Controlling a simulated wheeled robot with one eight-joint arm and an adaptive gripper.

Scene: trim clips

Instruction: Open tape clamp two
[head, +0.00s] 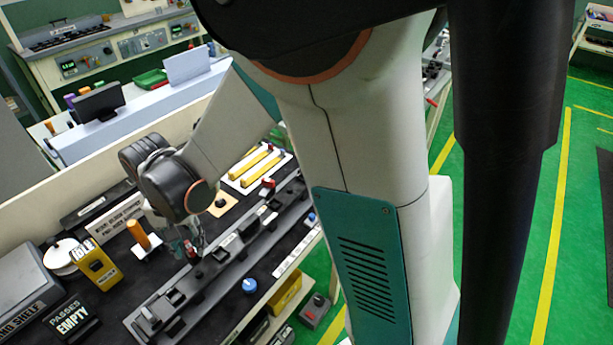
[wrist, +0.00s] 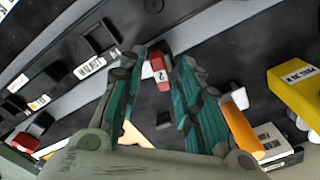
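Tape clamp two (wrist: 160,70) is a small red piece with a white label reading "2", at the upper middle of the wrist view. Beside it runs a long dark rail (head: 235,265). My gripper (wrist: 161,60) is open, its teal-padded fingers on either side of the red clamp in the picture, with dark gaps between. I cannot tell whether a finger touches it. In the head view my gripper (head: 187,236) is low over the rail, and a red bit of the clamp (head: 191,250) shows beneath it, mostly hidden.
Another red clamp (wrist: 28,140) is at the wrist view's lower left. An orange cylinder (wrist: 242,130) stands close to the right finger. A yellow box (wrist: 300,92) is farther right. The head view shows a "PASSES EMPTY" sign (head: 72,318) and a blue knob (head: 250,286).

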